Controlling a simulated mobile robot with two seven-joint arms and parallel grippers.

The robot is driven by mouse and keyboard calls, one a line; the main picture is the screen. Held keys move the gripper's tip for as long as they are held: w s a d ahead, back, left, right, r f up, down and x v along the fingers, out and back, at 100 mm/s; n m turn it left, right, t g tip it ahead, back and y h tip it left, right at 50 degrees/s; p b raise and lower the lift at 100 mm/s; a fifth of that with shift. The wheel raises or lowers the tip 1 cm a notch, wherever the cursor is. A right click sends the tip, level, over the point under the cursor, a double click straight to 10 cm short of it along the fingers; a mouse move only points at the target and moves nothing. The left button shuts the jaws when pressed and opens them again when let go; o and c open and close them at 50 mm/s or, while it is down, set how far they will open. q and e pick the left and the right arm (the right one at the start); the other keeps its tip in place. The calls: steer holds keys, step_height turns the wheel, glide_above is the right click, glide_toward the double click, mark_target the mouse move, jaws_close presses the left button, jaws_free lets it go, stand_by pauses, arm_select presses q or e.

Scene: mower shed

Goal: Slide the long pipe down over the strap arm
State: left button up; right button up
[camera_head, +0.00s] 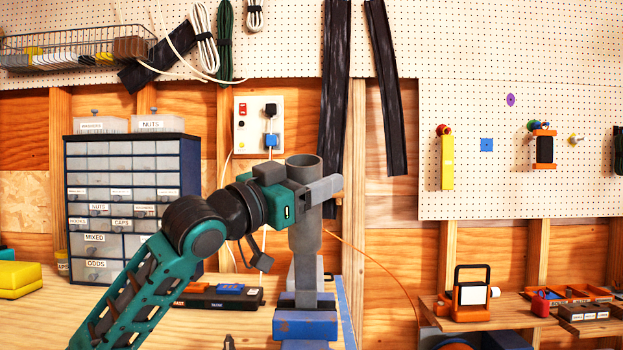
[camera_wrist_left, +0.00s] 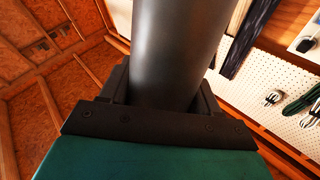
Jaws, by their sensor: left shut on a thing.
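The long grey pipe (camera_head: 304,232) stands roughly upright, its open top end facing up. My left gripper (camera_head: 310,192) is shut around its upper part; the pipe also fills the middle of the left wrist view (camera_wrist_left: 180,50). Directly below the pipe, a grey upright piece (camera_head: 308,273) rises from the blue vise (camera_head: 304,326) on the bench. It may be the strap arm, but its shape is largely hidden. I cannot tell whether the pipe's lower end is around it or just above it. My right gripper is not in view.
A drawer cabinet (camera_head: 128,210) stands at the back left of the workbench (camera_head: 205,325). A black case (camera_head: 215,297) lies left of the vise. An orange work lamp (camera_head: 471,295) stands on a shelf at right. Black straps (camera_head: 335,90) hang behind the pipe.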

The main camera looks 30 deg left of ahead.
mark_target(311, 231)
arm_select(q)
steer(key=shift+w+a+f+b, duration=0.15)
steer(key=shift+f+b, duration=0.15)
steer(key=shift+f, duration=0.2)
steer(key=shift+w+a+f+b, duration=0.1)
steer(key=shift+w+f+b, duration=0.15)
steer(key=shift+f, duration=0.25)
steer(key=shift+w+a+f+b, duration=0.1)
steer(key=shift+f+b, duration=0.25)
steer(key=shift+f, duration=0.15)
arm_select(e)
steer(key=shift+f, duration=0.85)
arm_select(q)
steer(key=shift+w+a+f+b, duration=0.1)
steer(key=shift+f+b, duration=0.1)
steer(key=shift+f, duration=0.15)
steer(key=shift+w+a+f+b, duration=0.1)
steer(key=shift+f+b, duration=0.05)
steer(key=shift+f, duration=0.2)
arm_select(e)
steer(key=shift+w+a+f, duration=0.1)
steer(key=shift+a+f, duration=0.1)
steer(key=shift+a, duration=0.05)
arm_select(q)
steer(key=shift+w+f, duration=0.15)
steer(key=shift+f, duration=0.2)
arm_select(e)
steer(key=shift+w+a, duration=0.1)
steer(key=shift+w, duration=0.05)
